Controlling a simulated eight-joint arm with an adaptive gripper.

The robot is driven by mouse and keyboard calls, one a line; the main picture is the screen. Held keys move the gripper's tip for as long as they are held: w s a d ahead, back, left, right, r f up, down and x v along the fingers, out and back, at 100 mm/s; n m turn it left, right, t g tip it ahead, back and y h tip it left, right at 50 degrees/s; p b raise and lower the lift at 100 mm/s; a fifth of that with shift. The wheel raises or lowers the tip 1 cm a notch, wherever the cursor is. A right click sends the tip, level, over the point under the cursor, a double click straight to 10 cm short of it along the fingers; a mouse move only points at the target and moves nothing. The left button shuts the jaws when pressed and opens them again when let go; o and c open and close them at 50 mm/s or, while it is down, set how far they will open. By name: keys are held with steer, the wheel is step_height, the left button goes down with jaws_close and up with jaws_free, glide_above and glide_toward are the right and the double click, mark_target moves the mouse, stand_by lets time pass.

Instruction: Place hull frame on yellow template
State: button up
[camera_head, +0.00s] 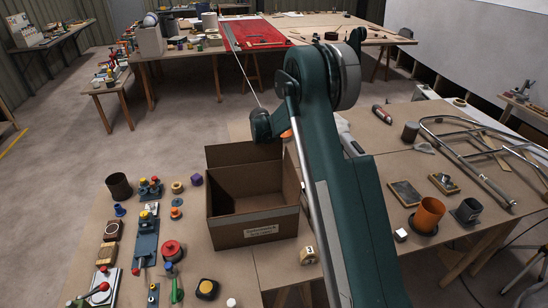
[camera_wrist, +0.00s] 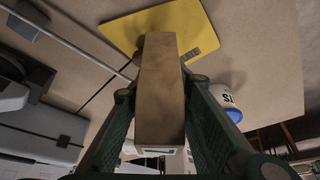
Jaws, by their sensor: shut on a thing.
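My gripper (camera_wrist: 160,90) is shut on a long brown bar, the hull frame (camera_wrist: 160,100), which sits between its two green fingers in the wrist view. The frame's far end overlaps the yellow template (camera_wrist: 160,20) in that view. The template is a flat yellow sheet with rounded corners on the brown tabletop. I cannot tell whether the frame touches it or is above it. In the head view my arm hides the gripper, and I cannot make out the frame or the template there.
In the wrist view, a white container with a blue edge (camera_wrist: 226,103) is close to the right finger. A thin rod (camera_wrist: 65,38) crosses at left. In the head view, an open cardboard box (camera_head: 255,234) stands left of my arm, and an orange cup (camera_head: 428,214) stands right.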

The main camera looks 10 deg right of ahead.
steer(key=shift+f+b, duration=0.3)
steer(key=shift+f, duration=0.15)
steer(key=o, duration=1)
steer(key=shift+c, duration=0.2)
steer(key=shift+r, duration=0.2)
steer(key=shift+r+p, duration=0.4)
steer(key=v, duration=0.7)
steer(key=shift+a, duration=0.1)
